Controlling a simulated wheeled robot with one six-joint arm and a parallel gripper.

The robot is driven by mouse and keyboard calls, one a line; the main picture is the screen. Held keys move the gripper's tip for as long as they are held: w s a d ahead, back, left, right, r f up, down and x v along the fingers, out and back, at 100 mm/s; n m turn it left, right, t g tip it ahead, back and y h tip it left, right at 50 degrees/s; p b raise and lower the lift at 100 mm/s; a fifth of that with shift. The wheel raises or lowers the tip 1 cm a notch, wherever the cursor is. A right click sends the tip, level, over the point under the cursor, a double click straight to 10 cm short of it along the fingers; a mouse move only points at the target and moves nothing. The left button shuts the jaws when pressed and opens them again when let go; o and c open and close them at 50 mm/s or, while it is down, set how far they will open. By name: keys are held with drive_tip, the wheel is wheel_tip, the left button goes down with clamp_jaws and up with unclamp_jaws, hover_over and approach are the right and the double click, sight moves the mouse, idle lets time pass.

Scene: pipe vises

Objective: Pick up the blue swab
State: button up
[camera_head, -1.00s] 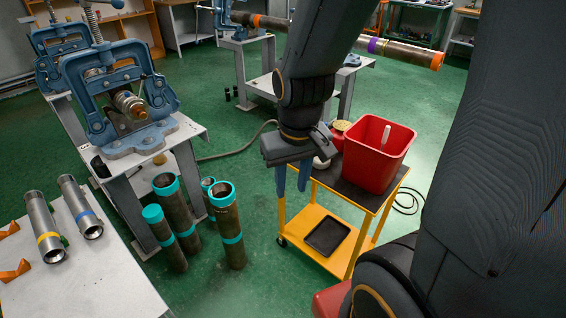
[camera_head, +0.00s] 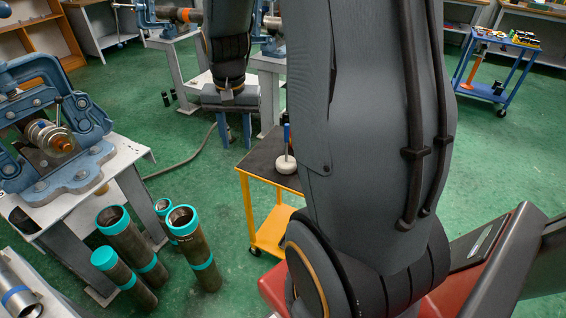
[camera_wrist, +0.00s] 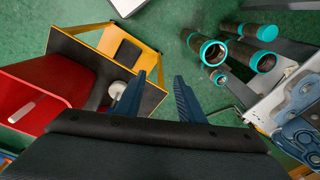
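A blue swab (camera_head: 286,133) stands upright on a round white base (camera_head: 285,165), on the dark top of a yellow cart (camera_head: 268,231). My arm hides the cart's right part in the head view.
A black tray (camera_wrist: 128,53) lies on the lower shelf. Several teal-banded pipes (camera_head: 132,246) stand on the floor, near a vise bench (camera_head: 118,160). Green floor is clear between.

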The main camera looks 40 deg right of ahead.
drive_tip(key=w+d+f+m, duration=0.1)
drive_tip(key=w+d+m, duration=0.15)
drive_tip(key=d, duration=0.35)
drive_tip(key=w+d+f+m, duration=0.2)
drive_tip(key=d+m, duration=0.2)
drive_tip(key=d, duration=0.1)
drive_tip(key=m+b, duration=0.1)
drive_tip(key=m, duration=0.4)
approach(287, 141)
drive_tip(key=shift+w+d+f+g, duration=0.1)
drive_tip(key=shift+w+g, duration=0.1)
drive_tip(key=shift+w, duration=0.2)
drive_tip(key=shift+w+d+f+g, duration=0.15)
drive_tip(key=shift+w+g, duration=0.05)
drive_tip(key=shift+w, duration=0.25)
drive_tip(key=shift+m, duration=0.25)
drive_tip(key=shift+s+d+f+p, duration=0.1)
drive_tip(key=shift+f+p, duration=1.2)
drive_tip(key=shift+f, duration=2.4)
clamp_jaws()
